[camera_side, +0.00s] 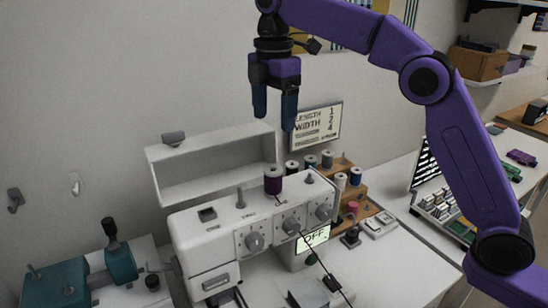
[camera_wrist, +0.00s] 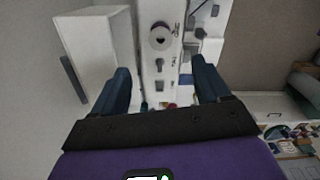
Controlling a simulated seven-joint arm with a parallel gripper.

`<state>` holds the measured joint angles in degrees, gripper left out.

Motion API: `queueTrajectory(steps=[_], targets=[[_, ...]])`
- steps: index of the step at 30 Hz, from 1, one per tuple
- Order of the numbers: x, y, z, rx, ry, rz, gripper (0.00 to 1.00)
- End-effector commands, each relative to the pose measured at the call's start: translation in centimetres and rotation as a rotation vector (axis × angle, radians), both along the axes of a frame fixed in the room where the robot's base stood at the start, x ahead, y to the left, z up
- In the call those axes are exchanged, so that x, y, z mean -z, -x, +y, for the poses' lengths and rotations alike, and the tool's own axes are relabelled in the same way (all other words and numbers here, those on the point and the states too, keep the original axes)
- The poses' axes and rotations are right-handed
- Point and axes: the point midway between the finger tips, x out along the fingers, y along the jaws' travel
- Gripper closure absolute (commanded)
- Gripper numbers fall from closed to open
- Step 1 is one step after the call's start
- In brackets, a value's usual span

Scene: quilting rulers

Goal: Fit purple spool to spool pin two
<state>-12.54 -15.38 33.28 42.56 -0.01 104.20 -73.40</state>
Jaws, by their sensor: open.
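The purple spool (camera_side: 273,181) stands upright on top of the white sewing machine (camera_side: 195,255), between two bare upright spool pins, a left one (camera_side: 240,199) and a right one (camera_side: 310,177). It appears seated on a middle pin, which it hides. In the wrist view the spool (camera_wrist: 160,36) shows from above as a pale round end with a dark centre, ahead of the fingers. My gripper (camera_side: 274,121) is open and empty, well above the spool and apart from it, fingers pointing down. The spread fingers also show in the wrist view (camera_wrist: 160,78).
A white open-fronted cover (camera_side: 213,163) stands behind the machine top. A wooden rack (camera_side: 352,196) with several spools is at the right. A teal device (camera_side: 122,264) is at the lower left. A sign (camera_side: 318,124) hangs on the wall. Air around my gripper is clear.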

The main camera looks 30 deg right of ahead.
Motion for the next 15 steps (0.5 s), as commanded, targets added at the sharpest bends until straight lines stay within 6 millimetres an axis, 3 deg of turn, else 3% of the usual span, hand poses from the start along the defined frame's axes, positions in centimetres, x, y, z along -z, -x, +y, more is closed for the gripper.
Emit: queueTrajectory(steps=[15], targets=[[6.0, 0.1, -0.1, 0.002, 0.002, 0.003, 0.24]])
